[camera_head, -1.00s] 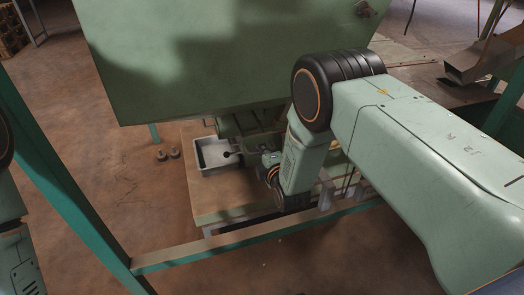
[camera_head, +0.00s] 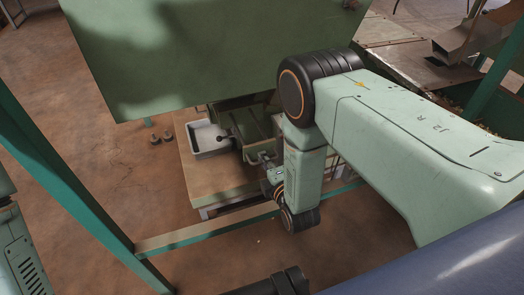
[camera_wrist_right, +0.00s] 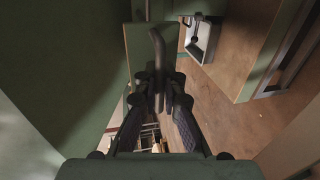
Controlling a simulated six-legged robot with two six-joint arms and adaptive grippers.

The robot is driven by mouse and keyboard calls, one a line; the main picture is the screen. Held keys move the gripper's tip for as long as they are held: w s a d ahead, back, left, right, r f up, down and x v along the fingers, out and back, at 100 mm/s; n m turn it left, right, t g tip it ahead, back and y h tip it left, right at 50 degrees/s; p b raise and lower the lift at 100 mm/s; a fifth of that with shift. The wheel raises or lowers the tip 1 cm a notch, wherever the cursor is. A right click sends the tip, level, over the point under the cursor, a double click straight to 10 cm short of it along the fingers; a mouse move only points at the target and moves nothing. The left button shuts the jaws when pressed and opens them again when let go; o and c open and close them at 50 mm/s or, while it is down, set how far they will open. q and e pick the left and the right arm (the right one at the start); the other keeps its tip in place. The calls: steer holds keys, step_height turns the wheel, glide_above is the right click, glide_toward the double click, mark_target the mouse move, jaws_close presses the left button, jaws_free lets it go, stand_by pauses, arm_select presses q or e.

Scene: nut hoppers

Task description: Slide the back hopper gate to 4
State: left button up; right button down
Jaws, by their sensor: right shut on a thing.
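The green hopper (camera_head: 165,55) fills the upper left of the head view, with its outlet parts (camera_head: 245,120) under it. A dark bent handle (camera_wrist_right: 157,48) rises between the fingers of my right gripper (camera_wrist_right: 159,92) in the right wrist view, and the gripper is shut on it. In the head view my right gripper (camera_head: 264,162) is small and partly hidden by its own wrist, below the outlet. I cannot read any gate scale or number. My left gripper does not show; only part of the left arm is at the left edge.
Green frame posts and a low rail (camera_head: 205,230) run in front. Metal chutes (camera_head: 470,45) stand at upper right.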

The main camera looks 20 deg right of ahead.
steer(key=shift+s+f, duration=0.25)
steer(key=shift+s, duration=0.05)
steer(key=c, duration=1.5)
jaws_free()
steer(key=shift+r, duration=0.25)
steer(key=shift+f, duration=0.1)
steer(key=shift+w, duration=0.1)
steer(key=v, duration=1.2)
